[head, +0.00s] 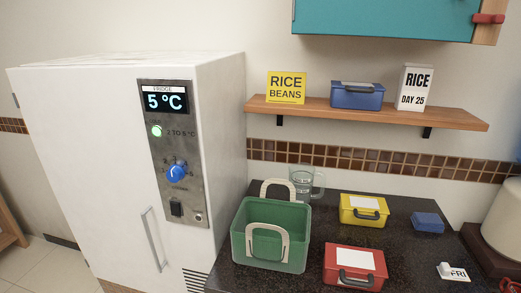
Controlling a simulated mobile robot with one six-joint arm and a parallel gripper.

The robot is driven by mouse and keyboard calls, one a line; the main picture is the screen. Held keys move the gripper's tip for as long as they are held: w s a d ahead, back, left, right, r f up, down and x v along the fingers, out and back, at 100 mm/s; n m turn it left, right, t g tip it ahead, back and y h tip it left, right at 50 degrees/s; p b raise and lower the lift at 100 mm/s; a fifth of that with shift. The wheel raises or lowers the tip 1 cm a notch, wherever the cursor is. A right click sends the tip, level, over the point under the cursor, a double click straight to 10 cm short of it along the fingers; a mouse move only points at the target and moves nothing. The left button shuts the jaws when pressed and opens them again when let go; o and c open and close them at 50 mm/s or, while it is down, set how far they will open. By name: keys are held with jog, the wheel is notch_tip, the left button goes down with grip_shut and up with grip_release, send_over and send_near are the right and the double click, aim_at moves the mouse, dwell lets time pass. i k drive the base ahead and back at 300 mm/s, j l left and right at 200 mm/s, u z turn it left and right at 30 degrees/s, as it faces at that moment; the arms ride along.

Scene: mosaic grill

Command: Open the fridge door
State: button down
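The white fridge (85,150) stands on the left in the head view. Its front door looks shut. A vertical metal handle (154,240) is low on the right part of the door front. A grey control panel (175,150) sits above and right of the handle, with a display (164,98) reading 5 °C, a lit green lamp and a blue knob (176,173). My gripper is not in view.
A dark counter (305,283) right of the fridge bears a green open box (245,255), a glass mug (301,183), a yellow case (362,209), a red case (354,267) and a small blue box (427,222). A wooden shelf (450,117) hangs above. Floor (25,263) shows at lower left.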

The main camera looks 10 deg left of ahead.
aim_at(86, 128)
jog(key=u, duration=1.8)
jog(key=i+j, duration=0.3)
jog(key=i, duration=0.15)
jog(key=i+j+z, duration=0.1)
jog(key=i+j, duration=0.15)
jog(key=i, duration=0.2)
